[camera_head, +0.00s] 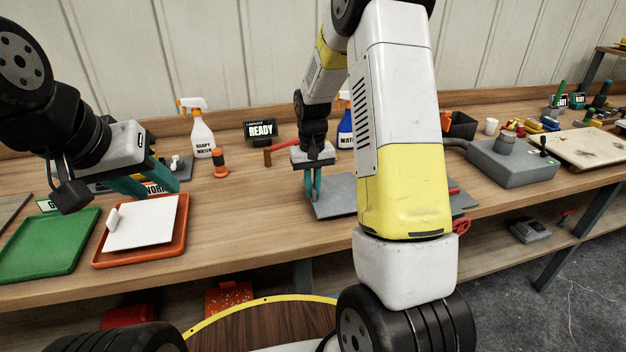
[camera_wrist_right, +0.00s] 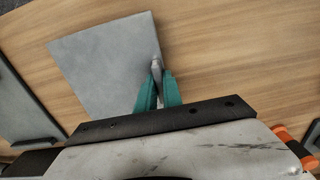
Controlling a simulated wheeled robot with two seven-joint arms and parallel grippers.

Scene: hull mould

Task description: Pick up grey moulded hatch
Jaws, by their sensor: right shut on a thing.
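The grey moulded hatch (camera_wrist_right: 108,75) is a flat square panel with a small raised grip at one edge, seen in the right wrist view. In the head view the hatch (camera_head: 335,205) is partly hidden behind my right arm. My right gripper (camera_wrist_right: 158,88) points down at its edge, with teal fingers shut on the grip; it also shows in the head view (camera_head: 313,190). The hatch looks flat on or very close to the wooden table. My left gripper (camera_head: 148,184) has its teal fingers apart and empty, above the back of an orange tray (camera_head: 140,257).
A white panel (camera_head: 143,222) with a grip lies in the orange tray. A green tray (camera_head: 45,245) is left of it. A spray bottle (camera_head: 200,128), an orange-capped item (camera_head: 220,163) and a READY sign (camera_head: 261,131) stand behind. A grey block (camera_head: 510,162) sits right.

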